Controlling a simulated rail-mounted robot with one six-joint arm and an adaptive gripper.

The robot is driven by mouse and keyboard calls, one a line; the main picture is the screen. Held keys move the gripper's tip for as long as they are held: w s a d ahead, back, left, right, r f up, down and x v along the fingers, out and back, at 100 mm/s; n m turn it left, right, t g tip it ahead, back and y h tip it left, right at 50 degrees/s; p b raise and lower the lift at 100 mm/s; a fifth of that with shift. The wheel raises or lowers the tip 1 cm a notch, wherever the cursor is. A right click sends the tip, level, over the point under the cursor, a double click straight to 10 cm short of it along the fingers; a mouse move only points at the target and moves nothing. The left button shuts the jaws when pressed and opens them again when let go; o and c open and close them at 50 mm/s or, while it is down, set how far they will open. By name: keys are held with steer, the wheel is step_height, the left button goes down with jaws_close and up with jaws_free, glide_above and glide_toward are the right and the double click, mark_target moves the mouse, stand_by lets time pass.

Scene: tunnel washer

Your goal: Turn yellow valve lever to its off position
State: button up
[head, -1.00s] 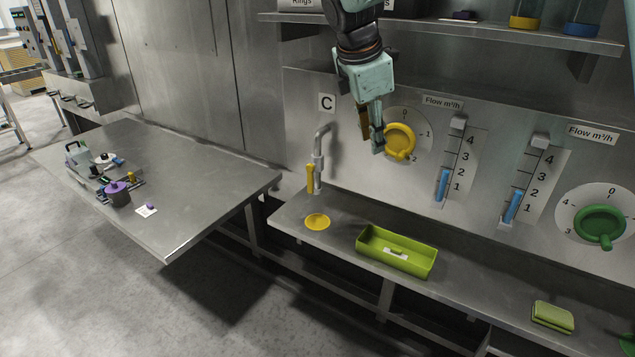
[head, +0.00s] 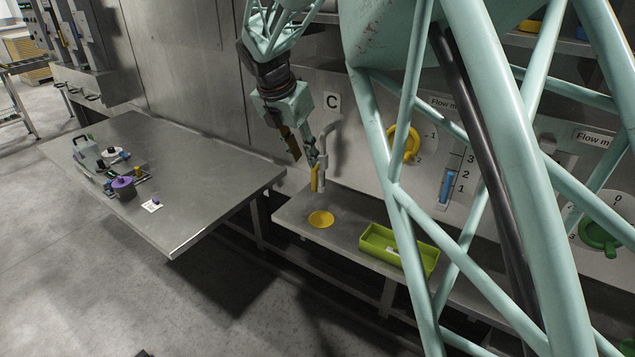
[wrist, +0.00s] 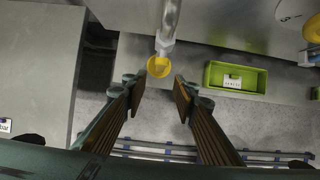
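A yellow round dish (head: 321,219) sits on the ledge below the pipe. A green tray (head: 372,247) is to its right. A yellow dial knob (head: 414,143) is on the wall, partly behind my arm. A steel table (head: 215,170) stands left.

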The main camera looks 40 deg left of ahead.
mark_target(313, 180)
steer(key=shift+f, duration=0.15)
steer(key=shift+b+x, duration=0.35)
steer(key=shift+x, duration=6.45)
steer(key=shift+d, duration=0.1)
jaws_close()
